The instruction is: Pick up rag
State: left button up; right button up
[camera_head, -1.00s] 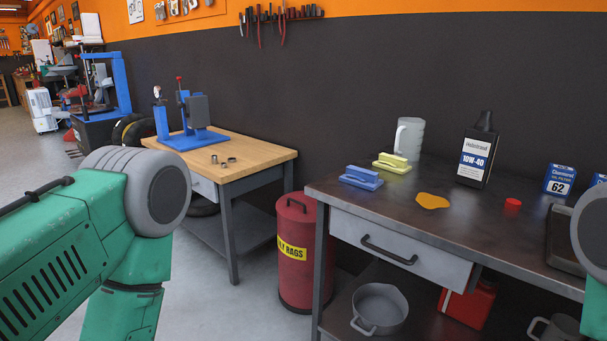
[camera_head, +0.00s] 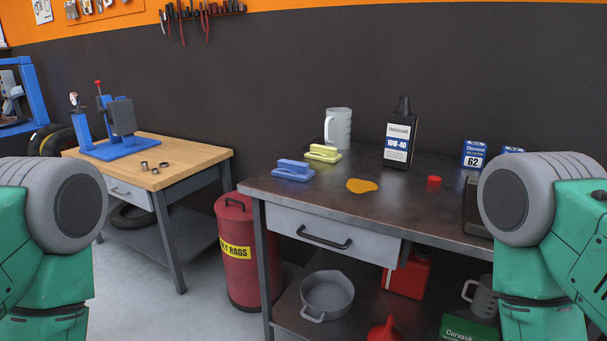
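I cannot make out a loose cloth rag for certain. On the dark metal bench (camera_head: 290,213) lie a blue block-shaped item (camera_head: 293,171) and a pale yellow one (camera_head: 323,153), each with a raised upper part; I cannot tell whether either is a folded rag. A flat orange-yellow patch (camera_head: 362,186), like spilled oil, lies to their right. A red can (camera_head: 250,262) with a yellow label reading "RAGS" stands on the floor left of the bench. My green and grey arms show at both sides, but neither gripper is in view.
A black 10W-40 bottle (camera_head: 399,137), a clear jug (camera_head: 338,128), a red cap (camera_head: 434,181) and a blue box (camera_head: 474,155) stand on the bench. A grey pan (camera_head: 327,296) and a red container (camera_head: 408,277) sit below. A wooden-topped table (camera_head: 195,158) stands left.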

aim_at(286, 169)
jog(key=i+j+z, duration=0.1)
jog(key=z, duration=0.3)
jog(key=i+j+z, duration=0.1)
jog(key=j+z, duration=0.15)
jog(key=z, duration=0.15)
jog(key=j+z, duration=0.15)
jog(key=z, duration=0.25)
jog(key=j+z, duration=0.25)
jog(key=z, duration=0.15)
jog(key=i, duration=0.05)
